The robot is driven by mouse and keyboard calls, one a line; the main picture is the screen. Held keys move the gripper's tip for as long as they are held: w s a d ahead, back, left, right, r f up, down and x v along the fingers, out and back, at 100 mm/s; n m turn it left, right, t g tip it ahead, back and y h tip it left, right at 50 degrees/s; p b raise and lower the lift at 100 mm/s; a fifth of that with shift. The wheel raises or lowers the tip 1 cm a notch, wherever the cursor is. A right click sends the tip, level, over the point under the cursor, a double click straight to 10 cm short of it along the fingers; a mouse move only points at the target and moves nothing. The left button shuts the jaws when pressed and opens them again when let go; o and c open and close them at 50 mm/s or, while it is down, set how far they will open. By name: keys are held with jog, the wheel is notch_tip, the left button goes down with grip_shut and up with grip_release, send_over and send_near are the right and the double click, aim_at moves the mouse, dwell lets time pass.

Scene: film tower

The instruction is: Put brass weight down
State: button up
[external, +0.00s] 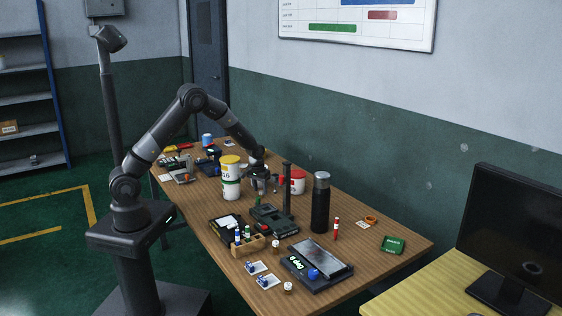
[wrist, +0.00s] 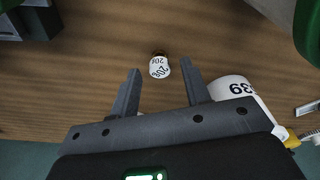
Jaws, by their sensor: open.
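A small brass weight (wrist: 160,67) with a white label reading 20g shows in the wrist view, on or just above the wooden tabletop. My gripper (wrist: 159,70) is open, with one finger on each side of the weight in the picture and gaps between. Whether the fingers reach down around it I cannot tell. The weight at the gripper is too small to make out there. Two other small, labelled brass-coloured pieces stand near the scale, one behind it (external: 275,244) and one in front (external: 288,287).
A red-lidded tub (external: 298,183) is close right of the gripper. A white labelled cylinder (wrist: 235,92) is beside the right finger.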

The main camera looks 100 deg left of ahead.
notch_tip(320, 180, up, 11)
jog(key=d, duration=0.1)
jog(key=shift+s+d, duration=0.25)
jog(key=shift+s, duration=0.1)
jog(key=d+r+m+t, duration=0.1)
jog(key=d+r+m, duration=0.2)
jog(key=d+r, duration=0.7)
jog(key=d+r+m+t, duration=0.1)
jog(key=d+r+m, duration=0.35)
jog(key=d, duration=0.85)
jog(key=s+d+r+m+t, duration=0.1)
jog(key=s+d+r+m, duration=0.1)
jog(key=s+d, duration=0.6)
jog(key=s+d+r+m+t+h, duration=0.1)
jog(key=s+d+r+m, duration=0.2)
jog(key=s+d, duration=0.6)
jog(key=d+m, duration=0.1)
jog(key=d, duration=0.1)
jog(key=shift+s+d+t+h, duration=0.25)
jog(key=shift+d+t+h, duration=0.05)
jog(key=shift+d+t, duration=0.1)
jog(key=shift+o, duration=0.3)
